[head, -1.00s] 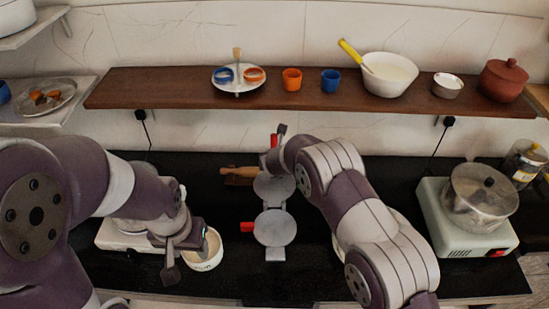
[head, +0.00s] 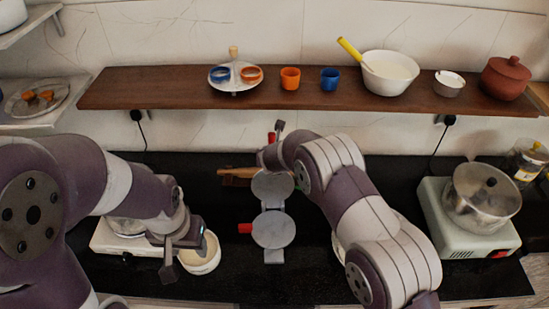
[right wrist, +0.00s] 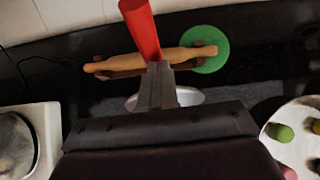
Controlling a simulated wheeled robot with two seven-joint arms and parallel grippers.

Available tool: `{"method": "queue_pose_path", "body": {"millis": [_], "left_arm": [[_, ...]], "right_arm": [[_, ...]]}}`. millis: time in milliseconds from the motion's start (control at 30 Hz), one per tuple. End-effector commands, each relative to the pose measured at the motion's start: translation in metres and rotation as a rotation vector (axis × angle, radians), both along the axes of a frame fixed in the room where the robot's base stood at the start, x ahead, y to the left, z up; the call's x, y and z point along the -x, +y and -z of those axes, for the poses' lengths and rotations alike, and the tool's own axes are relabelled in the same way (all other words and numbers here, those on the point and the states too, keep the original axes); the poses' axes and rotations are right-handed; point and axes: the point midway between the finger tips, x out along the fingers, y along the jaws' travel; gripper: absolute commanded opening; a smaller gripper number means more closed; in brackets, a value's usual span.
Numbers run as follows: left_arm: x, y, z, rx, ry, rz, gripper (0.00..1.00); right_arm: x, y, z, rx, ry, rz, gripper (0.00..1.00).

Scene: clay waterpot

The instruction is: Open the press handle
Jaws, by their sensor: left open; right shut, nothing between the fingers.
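The press lies open on the black counter. A longer red handle (head: 271,137) stands at the far end beside my right gripper (head: 280,126). In the right wrist view the red handle (right wrist: 141,28) rises just beyond the closed fingers (right wrist: 158,72); I cannot tell if they touch. The gripper is shut and holds nothing. My left gripper (head: 180,260) is open, in front of a white bowl (head: 202,256).
A rolling pin (right wrist: 150,60) and a green disc (right wrist: 212,48) lie behind the press. A wooden shelf (head: 180,88) with cups and pots spans the wall above.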

Motion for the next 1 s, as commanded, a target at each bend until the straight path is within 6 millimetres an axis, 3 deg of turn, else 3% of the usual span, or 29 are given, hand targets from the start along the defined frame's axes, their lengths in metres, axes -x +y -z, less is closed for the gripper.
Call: {"method": "queue_pose_path", "body": {"millis": [200,467,767,867,967,1000], "left_arm": [[0.0,0.0,0.02,0.0,0.0,0.0,0.51],[0.0,0.0,0.026,0.0,0.0,0.0,0.51],[0.0,0.0,0.026,0.0,0.0,0.0,0.51],[0.0,0.0,0.026,0.0,0.0,0.0,0.51],[0.0,0.0,0.026,0.0,0.0,0.0,0.51],[0.0,0.0,0.026,0.0,0.0,0.0,0.51]], "right_arm": [[0.03,0.0,-0.029,-0.002,-0.004,-0.003,0.0],[0.075,-0.001,-0.076,-0.001,-0.002,-0.001,0.0],[0.086,-0.001,-0.086,0.02,0.001,-0.022,0.0],[0.089,0.009,-0.083,0.163,-0.001,-0.249,0.0],[0.127,0.023,-0.063,0.546,-0.001,-0.889,0.0],[0.151,0.016,-0.059,0.73,-0.018,-1.214,0.0]]}}
